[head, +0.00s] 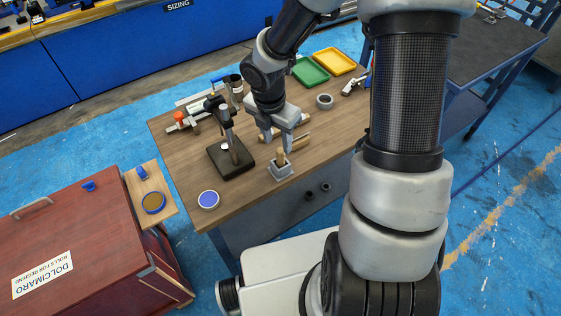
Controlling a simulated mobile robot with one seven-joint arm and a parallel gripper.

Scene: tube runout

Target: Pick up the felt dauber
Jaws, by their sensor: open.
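What looks like the felt dauber (281,158) is a short tan peg standing upright in a small grey square holder (283,172) near the front edge of the wooden bench. My gripper (276,145) is open, fingers pointing down, just above and behind the dauber. Its right fingertip appears close to the dauber's top; I cannot tell whether they touch. Nothing shows between the fingers.
A dial stand on a black base (231,158) is close on the left. Tan wooden rolls (300,140) lie behind my gripper. A grey ring (324,101), a green tray (310,71) and a yellow tray (334,61) are farther back. A blue-topped round tin (208,199) sits front left.

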